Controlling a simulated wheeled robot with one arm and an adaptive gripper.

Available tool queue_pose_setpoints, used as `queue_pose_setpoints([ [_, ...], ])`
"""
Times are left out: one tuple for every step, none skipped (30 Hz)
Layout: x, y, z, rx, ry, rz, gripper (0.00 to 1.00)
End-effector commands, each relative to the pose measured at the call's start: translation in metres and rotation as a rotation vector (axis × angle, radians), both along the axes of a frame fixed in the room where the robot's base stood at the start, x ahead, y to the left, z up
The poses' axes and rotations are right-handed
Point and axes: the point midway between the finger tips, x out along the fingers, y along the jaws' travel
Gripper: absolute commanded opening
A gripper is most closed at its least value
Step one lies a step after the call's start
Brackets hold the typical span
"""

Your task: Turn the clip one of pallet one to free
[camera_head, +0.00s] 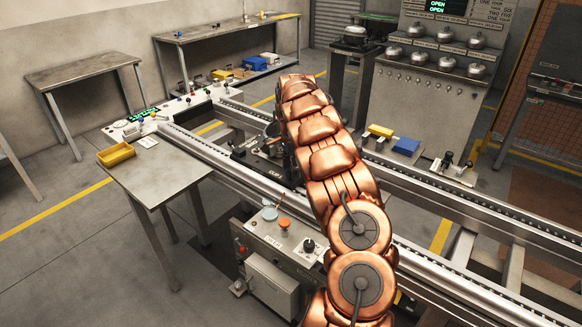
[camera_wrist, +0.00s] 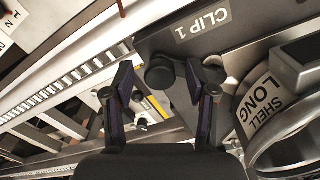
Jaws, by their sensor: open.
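In the wrist view, my gripper (camera_wrist: 158,78) is open, with one dark finger on each side. A dark rounded knob-like part, apparently clip one (camera_wrist: 160,72), shows between the fingertips, beside the "CLIP 1" label (camera_wrist: 203,22) on the grey pallet plate (camera_wrist: 262,14). I cannot tell whether the fingers touch it. A round metal ring marked "SHELL LONG" (camera_wrist: 262,103) is right of the right finger. In the head view, the dark pallet (camera_head: 246,160) sits on the conveyor, partly hidden by my copper arm. My gripper is hidden there.
Conveyor rails (camera_head: 205,160) run on both sides of the pallet. A grey control box (camera_head: 275,238) with knobs stands in front. A side table (camera_head: 155,178) holds a yellow tray (camera_head: 116,154).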

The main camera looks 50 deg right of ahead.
Motion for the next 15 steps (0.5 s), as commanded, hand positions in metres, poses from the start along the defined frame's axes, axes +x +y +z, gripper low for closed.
queue_pose_setpoints([
  [0.0000, 0.0000, -0.0003, 0.000, 0.000, 0.000, 0.57],
  [0.0000, 0.0000, -0.0004, 0.000, 0.000, 0.000, 0.57],
  [0.0000, 0.0000, -0.0003, 0.000, 0.000, 0.000, 0.57],
  [0.0000, 0.0000, -0.0003, 0.000, 0.000, 0.000, 0.57],
  [0.0000, 0.0000, -0.0003, 0.000, 0.000, 0.000, 0.57],
  [0.0000, 0.0000, -0.0003, 0.000, 0.000, 0.000, 0.57],
  [0.0001, 0.0000, -0.0003, 0.000, 0.000, 0.000, 0.54],
  [0.0000, 0.0000, -0.0003, 0.000, 0.000, 0.000, 0.50],
  [0.0000, 0.0001, -0.0003, 0.000, 0.000, 0.000, 0.46],
  [0.0000, 0.0000, -0.0003, 0.000, 0.000, 0.000, 0.43],
  [0.0000, 0.0001, -0.0003, 0.000, 0.000, 0.000, 0.40],
  [0.0000, 0.0001, -0.0003, 0.000, 0.000, 0.000, 0.36],
  [0.0000, 0.0001, -0.0003, 0.000, 0.000, 0.000, 0.33],
  [0.0000, 0.0001, -0.0003, 0.000, 0.000, 0.000, 0.30],
  [0.0000, 0.0001, -0.0003, 0.000, 0.000, 0.001, 0.25],
])
